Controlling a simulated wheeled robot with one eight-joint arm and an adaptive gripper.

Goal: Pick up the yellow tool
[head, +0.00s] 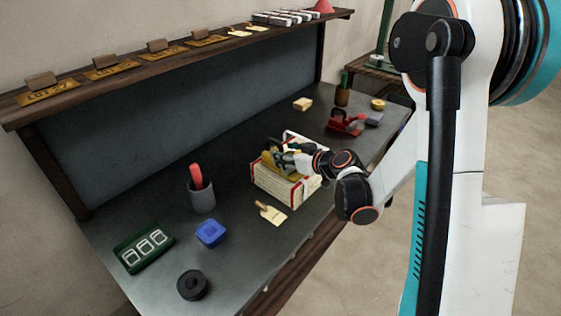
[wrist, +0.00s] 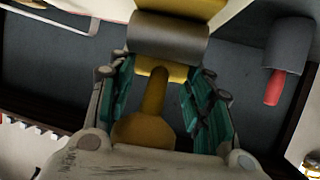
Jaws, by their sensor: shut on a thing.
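The yellow tool (head: 270,161) is at my gripper (head: 286,155), over a cream box with red edges (head: 277,185) on the dark workbench. In the wrist view the tool shows as a yellow body with a grey cylindrical part (wrist: 168,37) and a narrow yellow handle (wrist: 155,92). The green-padded fingers of my gripper (wrist: 160,85) are on both sides of the handle and shut on it. Whether the tool still touches the box cannot be told; the gripper hides part of it.
A grey cup with a red-handled item (head: 202,195), a blue block (head: 210,234), a green tray (head: 144,248), a black ring (head: 193,285) and a cream tag (head: 271,213) lie nearby. A red tool (head: 345,122) is farther back. A shelf (head: 130,75) runs along the bench's back.

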